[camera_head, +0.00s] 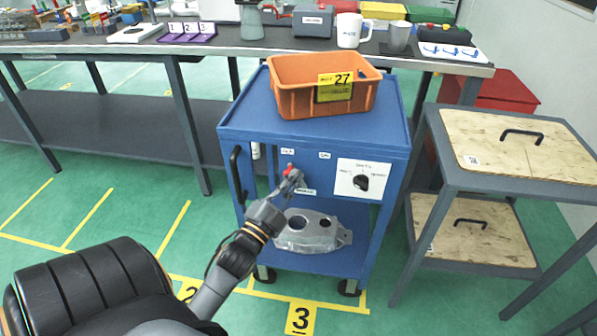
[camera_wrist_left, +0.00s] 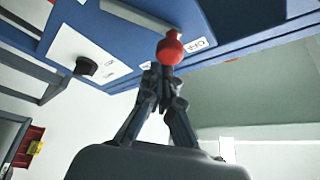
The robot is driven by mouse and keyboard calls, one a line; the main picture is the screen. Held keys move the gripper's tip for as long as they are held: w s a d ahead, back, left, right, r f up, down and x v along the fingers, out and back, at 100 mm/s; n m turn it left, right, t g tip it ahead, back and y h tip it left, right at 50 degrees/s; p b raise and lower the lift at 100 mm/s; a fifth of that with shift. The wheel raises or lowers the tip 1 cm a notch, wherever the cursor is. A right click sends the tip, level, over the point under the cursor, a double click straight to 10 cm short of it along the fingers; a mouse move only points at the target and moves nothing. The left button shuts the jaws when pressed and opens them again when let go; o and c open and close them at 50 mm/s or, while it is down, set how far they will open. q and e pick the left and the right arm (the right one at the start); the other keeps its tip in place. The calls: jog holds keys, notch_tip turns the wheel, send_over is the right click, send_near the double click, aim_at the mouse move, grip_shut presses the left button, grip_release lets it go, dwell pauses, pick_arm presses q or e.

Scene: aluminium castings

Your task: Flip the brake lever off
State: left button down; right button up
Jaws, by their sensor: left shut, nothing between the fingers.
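The brake lever's red knob (camera_head: 288,168) shows on the front of the blue cart (camera_head: 232,122), beside small white labels. In the left wrist view the red knob (camera_wrist_left: 170,47) appears just beyond my fingertips. My left gripper (camera_head: 290,182) is shut and empty, with its fingertips at or very near the knob; I cannot tell if they touch. It also shows in the left wrist view (camera_wrist_left: 160,78). My right gripper is not in view.
The cart carries an orange bin (camera_head: 290,100) on top and a metal casting (camera_head: 310,243) on its lower shelf. A panel with a black dial (camera_head: 361,183) is right of the lever. A grey table with wooden boards (camera_head: 500,140) stands to the right.

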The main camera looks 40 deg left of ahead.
pick_arm(q)
jog(key=shift+s+a+f+n+y, duration=0.15)
jog(key=shift+a+n+y, duration=0.15)
jog(key=shift+n, duration=0.2)
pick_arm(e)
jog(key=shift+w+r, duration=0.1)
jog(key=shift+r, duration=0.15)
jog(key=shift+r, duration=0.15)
